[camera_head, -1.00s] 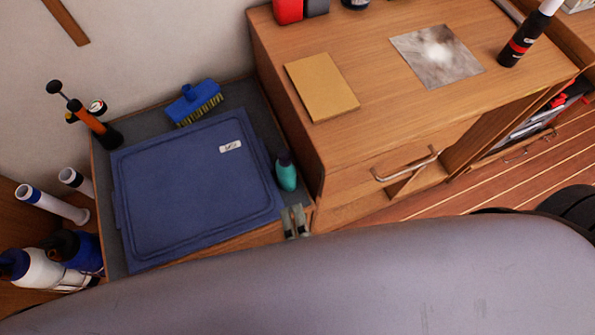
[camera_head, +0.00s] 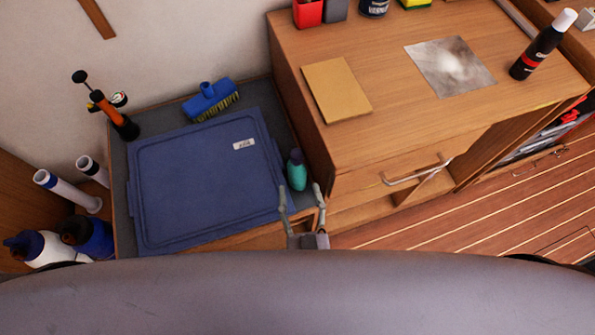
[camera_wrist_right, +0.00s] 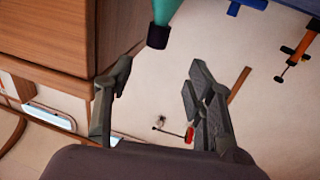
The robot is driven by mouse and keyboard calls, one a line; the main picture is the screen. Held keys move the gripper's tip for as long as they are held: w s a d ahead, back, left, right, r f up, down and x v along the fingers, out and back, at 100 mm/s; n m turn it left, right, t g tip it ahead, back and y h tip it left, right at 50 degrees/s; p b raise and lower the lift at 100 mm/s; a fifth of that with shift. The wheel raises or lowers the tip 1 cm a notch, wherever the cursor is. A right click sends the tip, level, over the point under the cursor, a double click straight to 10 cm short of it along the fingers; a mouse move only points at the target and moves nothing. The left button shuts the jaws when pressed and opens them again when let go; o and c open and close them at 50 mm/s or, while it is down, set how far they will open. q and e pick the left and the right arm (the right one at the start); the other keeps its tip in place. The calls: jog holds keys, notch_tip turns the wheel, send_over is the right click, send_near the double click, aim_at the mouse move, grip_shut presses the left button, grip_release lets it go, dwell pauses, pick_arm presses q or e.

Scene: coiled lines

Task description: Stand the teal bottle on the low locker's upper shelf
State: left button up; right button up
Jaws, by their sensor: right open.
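The teal bottle (camera_head: 297,174) with its dark cap stands at the right edge of the grey-topped surface, between the blue lid and the wooden cabinet. In the right wrist view its teal body (camera_wrist_right: 167,10) and dark cap show at the top, beyond the fingertips. My right gripper (camera_head: 301,190) is open and empty, its fingers pointing at the bottle from the front. It also shows in the right wrist view (camera_wrist_right: 160,64). The wooden cabinet (camera_head: 400,150) has a handled front and open spaces below; I cannot tell which part is the low locker's upper shelf. My left gripper is not in view.
A blue lidded box (camera_head: 205,185) fills most of the grey surface left of the bottle. The cabinet's side is close to the bottle's right. A black bottle (camera_head: 540,48) stands on the cabinet top.

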aim_at(298, 160)
jog(key=w, duration=0.3)
jog(key=w+b, duration=0.1)
jog(key=w, duration=0.1)
jog(key=shift+w+a, duration=0.2)
jog(key=shift+a, duration=0.1)
jog(key=w, duration=0.1)
jog(key=w+b, duration=0.1)
jog(key=w, duration=0.1)
jog(key=w+b, duration=0.1)
jog(key=shift+w+f, duration=0.25)
jog(key=shift+w, duration=0.45)
grip_shut()
jog(key=shift+r, duration=0.1)
